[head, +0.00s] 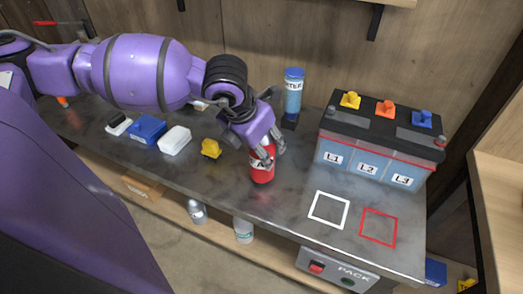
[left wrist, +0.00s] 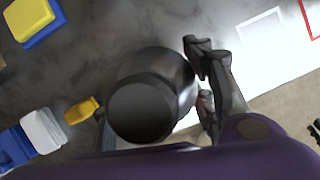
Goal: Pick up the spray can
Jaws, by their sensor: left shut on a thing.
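The red spray can (head: 262,172) with a white label is upright at the bench's middle, left of the white square outline. My left gripper (head: 268,150) comes down over it from above and is shut on it; its fingers hide the upper part. I cannot tell whether the can's base touches the bench. In the left wrist view, the fingers (left wrist: 205,75) sit beside a dark round shape (left wrist: 145,105); I cannot tell if it is the can's top. My right gripper is not in view.
A large battery (head: 370,158) with coloured caps stands at the right. A blue bottle (head: 293,92) stands behind the can. A yellow piece (head: 211,148), a white block (head: 174,139) and a blue box (head: 147,129) lie left. White (head: 312,214) and red (head: 362,226) outlines mark clear bench.

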